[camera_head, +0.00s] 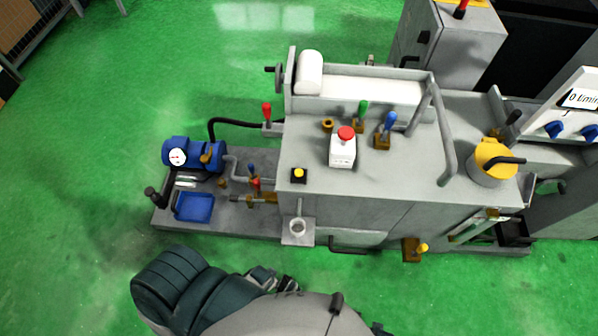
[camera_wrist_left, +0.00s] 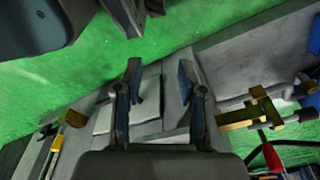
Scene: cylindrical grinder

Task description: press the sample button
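A yellow button (camera_head: 299,173) on a small black box sits at the front left corner of the grey machine top (camera_head: 390,185); I take it as the sample button, though no label is readable. My left gripper (camera_head: 268,279) is low in front of the machine, below and apart from the button. In the left wrist view its two fingers (camera_wrist_left: 159,92) are spread with nothing held between them. The button does not show clearly in that view. My right gripper is not clearly visible.
A blue pump (camera_head: 190,154) and blue tray (camera_head: 194,207) are at left. A brass valve (camera_wrist_left: 250,110) is near my left gripper. Green floor (camera_head: 80,200) is clear.

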